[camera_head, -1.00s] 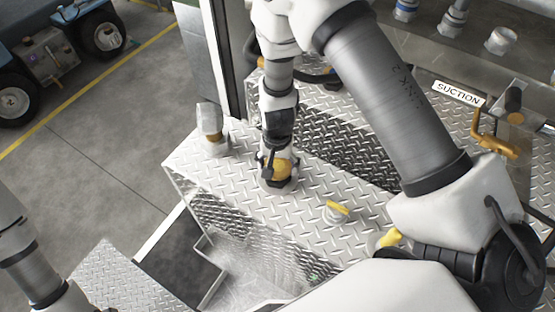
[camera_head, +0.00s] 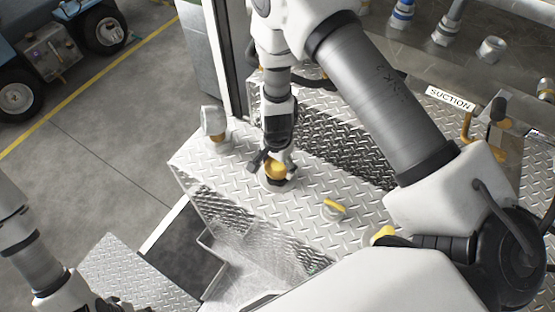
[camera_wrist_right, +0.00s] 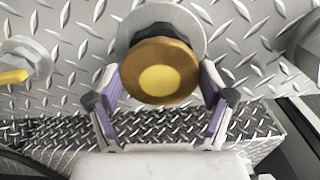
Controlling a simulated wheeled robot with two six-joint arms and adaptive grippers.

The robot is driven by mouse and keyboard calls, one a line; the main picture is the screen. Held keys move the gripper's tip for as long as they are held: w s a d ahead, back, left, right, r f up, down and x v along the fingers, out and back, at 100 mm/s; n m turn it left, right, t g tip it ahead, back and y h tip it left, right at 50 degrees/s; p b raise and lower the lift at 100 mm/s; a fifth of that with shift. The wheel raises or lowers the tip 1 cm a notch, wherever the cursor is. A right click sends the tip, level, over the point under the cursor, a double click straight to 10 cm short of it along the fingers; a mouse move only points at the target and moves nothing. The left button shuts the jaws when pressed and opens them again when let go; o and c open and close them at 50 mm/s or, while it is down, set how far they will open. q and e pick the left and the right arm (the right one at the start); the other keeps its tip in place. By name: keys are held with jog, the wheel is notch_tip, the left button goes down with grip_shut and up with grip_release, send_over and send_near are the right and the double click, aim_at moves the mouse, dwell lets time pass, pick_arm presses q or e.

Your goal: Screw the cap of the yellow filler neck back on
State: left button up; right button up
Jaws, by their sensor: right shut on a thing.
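The filler cap is brass-coloured with a yellow centre (camera_wrist_right: 160,79). It sits over a black collar on a round grey flange on the tread-plate top, and also shows in the head view (camera_head: 276,171). My right gripper (camera_wrist_right: 160,84) comes from above with its purple-padded fingers on opposite sides of the cap, shut on it. In the head view the right gripper (camera_head: 272,160) partly covers the cap. The neck's thread is hidden, so I cannot tell how tightly the cap sits. My left arm shows at the lower left, but its gripper is out of view.
A yellow-handled fitting (camera_head: 334,209) stands right of the cap. A grey capped fitting (camera_head: 214,125) stands at the box's left corner. A dark recessed tread-plate panel (camera_head: 335,140) lies behind. Hose fittings and a SUCTION label (camera_head: 449,98) are at upper right.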

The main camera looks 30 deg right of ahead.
jog(key=shift+r+m+p, duration=0.25)
jog(key=shift+m+p, duration=0.45)
jog(key=shift+p, duration=0.15)
jog(key=m+p, duration=0.2)
jog(key=shift+m, duration=0.3)
jog(key=shift+w+f+m, duration=0.15)
jog(key=shift+f+m, duration=0.1)
jog(key=shift+m, duration=0.35)
jog(key=m, duration=0.4)
jog(key=shift+m, duration=0.4)
